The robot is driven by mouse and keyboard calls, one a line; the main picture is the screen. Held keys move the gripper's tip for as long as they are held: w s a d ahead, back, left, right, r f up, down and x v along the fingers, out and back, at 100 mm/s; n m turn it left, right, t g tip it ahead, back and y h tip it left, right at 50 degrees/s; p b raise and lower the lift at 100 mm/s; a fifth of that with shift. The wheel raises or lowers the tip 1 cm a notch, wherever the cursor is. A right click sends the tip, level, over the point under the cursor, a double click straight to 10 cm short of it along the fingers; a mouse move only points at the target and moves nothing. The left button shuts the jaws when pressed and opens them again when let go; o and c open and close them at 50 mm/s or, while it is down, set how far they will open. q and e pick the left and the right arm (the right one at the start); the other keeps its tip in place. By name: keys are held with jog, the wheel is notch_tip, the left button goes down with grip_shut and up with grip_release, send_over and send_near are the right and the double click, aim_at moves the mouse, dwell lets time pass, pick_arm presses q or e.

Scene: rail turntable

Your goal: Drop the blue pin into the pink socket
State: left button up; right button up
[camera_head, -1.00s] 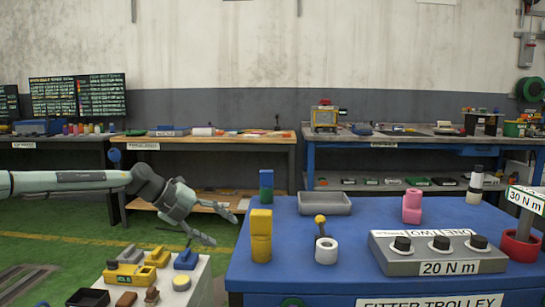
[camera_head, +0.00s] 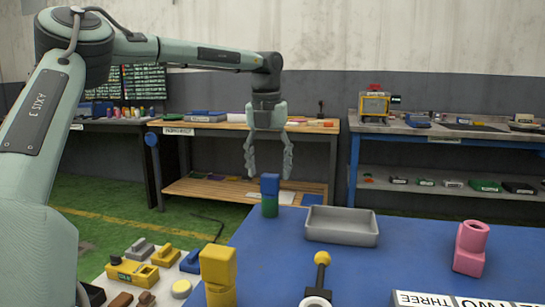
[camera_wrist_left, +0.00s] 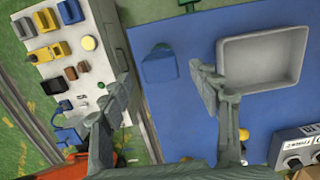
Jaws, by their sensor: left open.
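The blue pin (camera_head: 270,184) stands upright in a green socket (camera_head: 269,207) at the back left of the blue table. My left gripper (camera_head: 269,177) points straight down with its fingers spread, open and empty, over the blue pin. In the left wrist view, the pin's blue top (camera_wrist_left: 158,66) shows between the fingertips (camera_wrist_left: 160,75). I cannot tell whether the fingertips are beside the pin's top or still above it. The pink socket (camera_head: 470,250) stands on the right of the table, with its round opening upward. My right gripper is out of view.
A grey tray (camera_head: 342,226) lies just right of the blue pin. A labelled panel (camera_head: 450,298) is at the front right. A side bench (camera_wrist_left: 70,60) holds several small parts.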

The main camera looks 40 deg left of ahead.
aim_at(269, 175)
pick_arm(q)
jog(key=f, duration=0.4)
jog(key=shift+w+a, duration=0.1)
jog(key=shift+w, duration=0.1)
jog(key=shift+w+f, duration=0.1)
jog(key=shift+f, duration=0.35)
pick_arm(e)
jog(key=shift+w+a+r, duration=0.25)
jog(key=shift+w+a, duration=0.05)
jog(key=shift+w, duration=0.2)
